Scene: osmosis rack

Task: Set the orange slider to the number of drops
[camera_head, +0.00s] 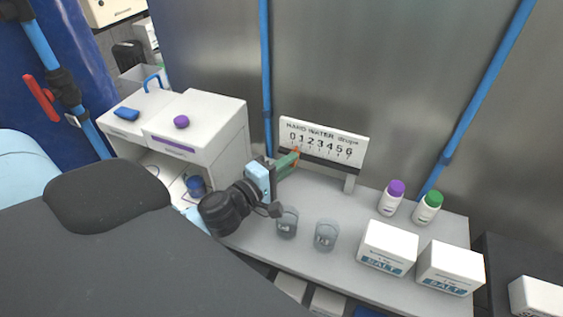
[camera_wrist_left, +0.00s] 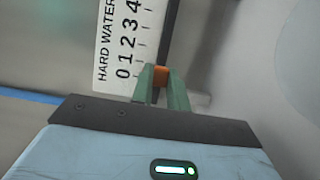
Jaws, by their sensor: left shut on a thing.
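The hard water drops board (camera_head: 323,142) stands upright on the grey bench and carries the numbers 0 to 6 above a dark rail. My left gripper (camera_head: 295,157) is at the left part of this rail. In the left wrist view the board (camera_wrist_left: 125,50) shows on its side, and the green fingertips of my left gripper (camera_wrist_left: 160,80) are shut on the orange slider (camera_wrist_left: 161,76). The slider is near the low end of the scale; I cannot tell the exact number it marks. In the head view the slider is mostly hidden by the fingers. My right gripper is not in view.
Two grey cups (camera_head: 326,235) stand in front of the board. Two salt boxes (camera_head: 388,246) and bottles with purple and green caps (camera_head: 391,198) are at the right. A white cabinet (camera_head: 222,130) stands left of the gripper. Blue pipes (camera_head: 266,80) run behind.

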